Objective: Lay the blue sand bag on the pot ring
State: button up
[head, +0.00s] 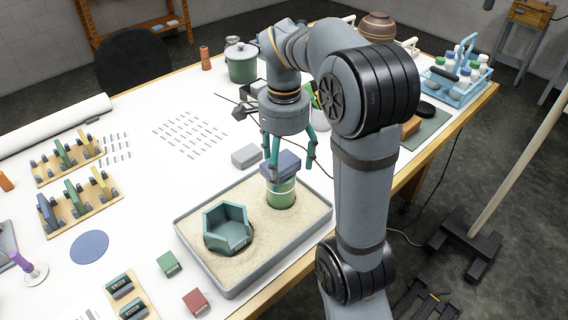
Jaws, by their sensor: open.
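The blue sand bag (284,163) is a small dark-blue block. It appears to rest on top of a green cylindrical piece with a pale band (281,194), likely the pot ring, standing in the sand tray (181,240). My gripper (292,174) points down over the bag with its teal fingers apart, one at the left front and one at the right. The fingers hide part of the bag, and I cannot tell whether they touch it.
A teal angular open vessel (227,238) sits in the sand at left. Grey (246,156), green (168,263) and red (197,302) blocks lie outside the tray. A dark-green pot (241,66) stands behind.

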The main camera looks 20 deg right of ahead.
jog(key=shift+o, duration=0.3)
notch_tip(320, 180, up, 12)
dwell(0.6)
